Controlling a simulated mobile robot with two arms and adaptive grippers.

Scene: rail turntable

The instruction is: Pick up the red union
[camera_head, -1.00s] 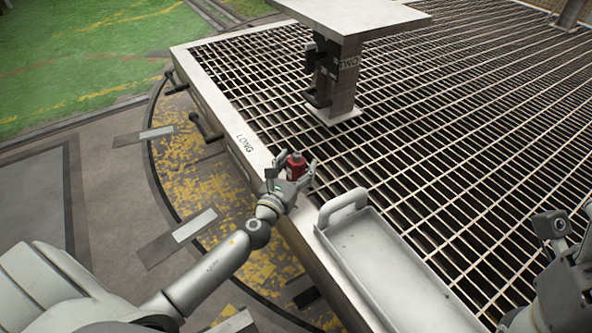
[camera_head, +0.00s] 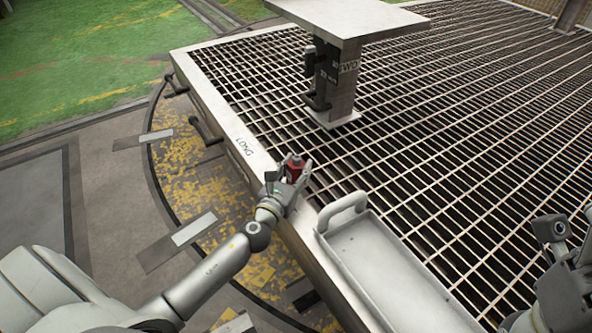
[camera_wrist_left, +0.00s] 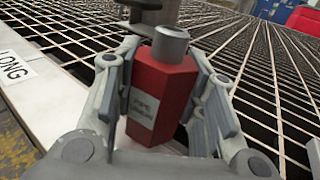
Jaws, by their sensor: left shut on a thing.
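The red union (camera_head: 293,169) is a small red block with a grey metal end on top, at the left edge of the grating in the head view. In the left wrist view the union (camera_wrist_left: 163,92) stands roughly upright, with a pale label on its face. My left gripper (camera_head: 290,178) is shut on it, with one finger on each side; its fingers also show in the left wrist view (camera_wrist_left: 163,100).
A grey tray with a handle (camera_head: 350,240) lies on the grating (camera_head: 440,150) to the right of my left gripper. A post with a flat top (camera_head: 340,85) stands farther back. The pale frame edge (camera_head: 215,105) carries a LONG label (camera_head: 243,147).

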